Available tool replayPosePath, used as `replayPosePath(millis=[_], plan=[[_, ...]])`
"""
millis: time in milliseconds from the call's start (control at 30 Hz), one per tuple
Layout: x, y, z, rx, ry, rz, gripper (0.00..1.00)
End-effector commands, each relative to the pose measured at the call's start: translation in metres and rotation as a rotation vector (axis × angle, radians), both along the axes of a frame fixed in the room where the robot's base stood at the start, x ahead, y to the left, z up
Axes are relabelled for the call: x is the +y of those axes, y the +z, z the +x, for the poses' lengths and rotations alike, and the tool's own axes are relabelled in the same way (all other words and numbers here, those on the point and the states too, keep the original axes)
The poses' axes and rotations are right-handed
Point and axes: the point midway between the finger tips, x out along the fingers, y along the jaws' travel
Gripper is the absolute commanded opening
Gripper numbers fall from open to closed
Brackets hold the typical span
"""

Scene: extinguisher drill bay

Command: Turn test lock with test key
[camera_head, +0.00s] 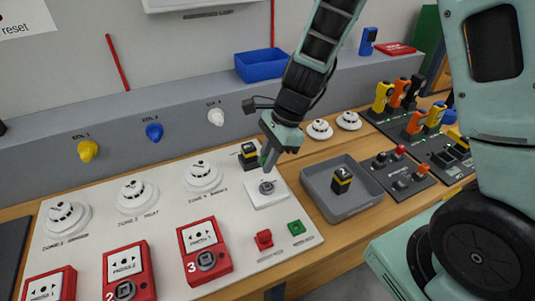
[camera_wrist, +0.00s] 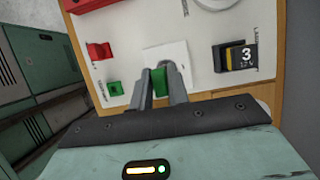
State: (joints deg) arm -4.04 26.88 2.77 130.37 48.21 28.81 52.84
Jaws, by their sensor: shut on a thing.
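My gripper (camera_head: 267,164) is shut on a green piece (camera_head: 262,160), which looks like the test key. In the wrist view the fingers (camera_wrist: 160,78) clasp the green piece (camera_wrist: 159,83), and its far end is hidden. The test lock (camera_head: 267,187) is a small round grey fitting on a square white plate (camera_head: 279,198). The fingers are just above it in the head view. I cannot tell whether the key touches the lock. In the wrist view the plate (camera_wrist: 176,50) lies beyond the fingertips, and the lock's centre is hidden.
A black-and-yellow battery block (camera_head: 249,156) stands close behind the lock plate. Red (camera_head: 264,239) and green (camera_head: 297,228) pieces sit in front. A grey tray (camera_head: 318,206) holding another battery block (camera_head: 341,181) is to the right. Red call points (camera_head: 204,251) line the front left.

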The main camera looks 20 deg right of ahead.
Motion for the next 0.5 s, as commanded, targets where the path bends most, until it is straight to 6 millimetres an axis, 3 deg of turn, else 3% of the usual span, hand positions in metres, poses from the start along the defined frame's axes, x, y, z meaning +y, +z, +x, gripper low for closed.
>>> replayPosePath(millis=[500], plan=[[0.000,-0.032,0.000,0.000,0.000,0.000,0.00]])
